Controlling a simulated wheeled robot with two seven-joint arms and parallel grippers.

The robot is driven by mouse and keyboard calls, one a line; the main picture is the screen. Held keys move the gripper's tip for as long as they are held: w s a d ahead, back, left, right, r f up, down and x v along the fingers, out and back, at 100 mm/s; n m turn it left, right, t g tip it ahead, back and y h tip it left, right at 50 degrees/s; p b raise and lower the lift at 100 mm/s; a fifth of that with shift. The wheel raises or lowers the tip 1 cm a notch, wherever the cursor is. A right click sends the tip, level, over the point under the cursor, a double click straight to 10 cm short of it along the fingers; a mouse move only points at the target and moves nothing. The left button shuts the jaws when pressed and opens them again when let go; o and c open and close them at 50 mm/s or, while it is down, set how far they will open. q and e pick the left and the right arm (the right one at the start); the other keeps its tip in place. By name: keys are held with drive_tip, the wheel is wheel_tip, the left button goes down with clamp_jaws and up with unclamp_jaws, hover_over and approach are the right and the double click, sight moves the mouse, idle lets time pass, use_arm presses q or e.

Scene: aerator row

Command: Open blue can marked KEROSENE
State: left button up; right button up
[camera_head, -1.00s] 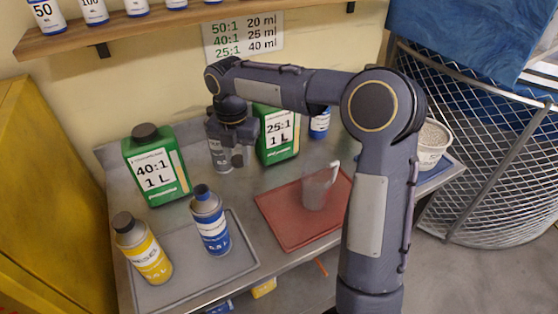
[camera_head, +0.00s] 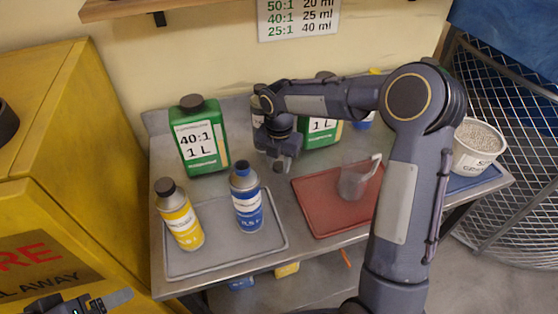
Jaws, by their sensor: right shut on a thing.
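A blue can (camera_head: 247,209) with a white label band and a blue top stands upright on the grey tray (camera_head: 186,263); its lettering is too small to read surely. A yellow can (camera_head: 181,221) with a dark cap stands to its left. My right gripper (camera_head: 279,166) is above the table, behind and to the right of the blue can and apart from it. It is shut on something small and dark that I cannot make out. Part of my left gripper (camera_head: 96,302) shows at the lower left edge, far from the can; its jaws are unclear.
Green bottles marked 40:1 (camera_head: 198,139) and 25:1 (camera_head: 322,131) stand at the back. A red tray (camera_head: 322,208) holds a clear jug (camera_head: 354,183). A yellow cabinet (camera_head: 50,150) stands close at left. A white bucket (camera_head: 476,152) is at right. My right arm covers the table's right part.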

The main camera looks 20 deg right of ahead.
drive_tip(key=shift+f, duration=0.2)
drive_tip(key=o, duration=1.1)
drive_tip(key=shift+r, duration=0.1)
